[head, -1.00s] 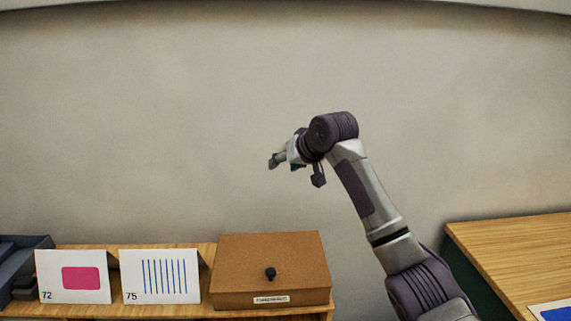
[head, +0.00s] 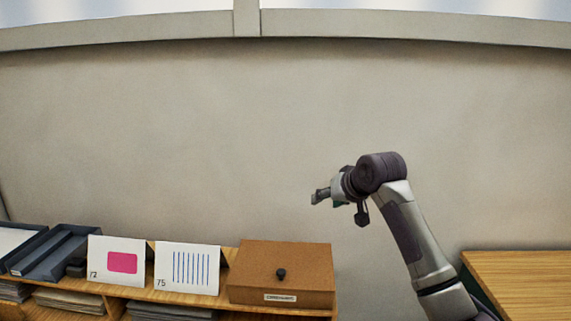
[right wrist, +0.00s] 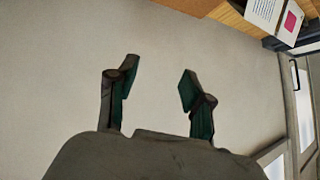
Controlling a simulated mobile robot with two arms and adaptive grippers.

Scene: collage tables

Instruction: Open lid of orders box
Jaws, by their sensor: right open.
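The orders box (head: 281,262) is a brown box with a sloped lid, standing on a wooden shelf unit in the head view. Its lid is closed. A black knob (head: 281,274) sits on the lid and a white label (head: 281,298) is on the front; its text is too small to read. My right gripper (head: 318,196) is raised above and slightly right of the box, well apart from it, pointing left. The right wrist view shows its two fingers (right wrist: 158,82) spread with nothing between them. My left gripper is not in view.
Left of the box stand a card with blue stripes (head: 187,269) and a card with a pink shape (head: 116,262). Dark trays (head: 52,256) lie farther left on the shelf (head: 108,290). Another wooden table (head: 530,280) is at right. The wall behind is bare.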

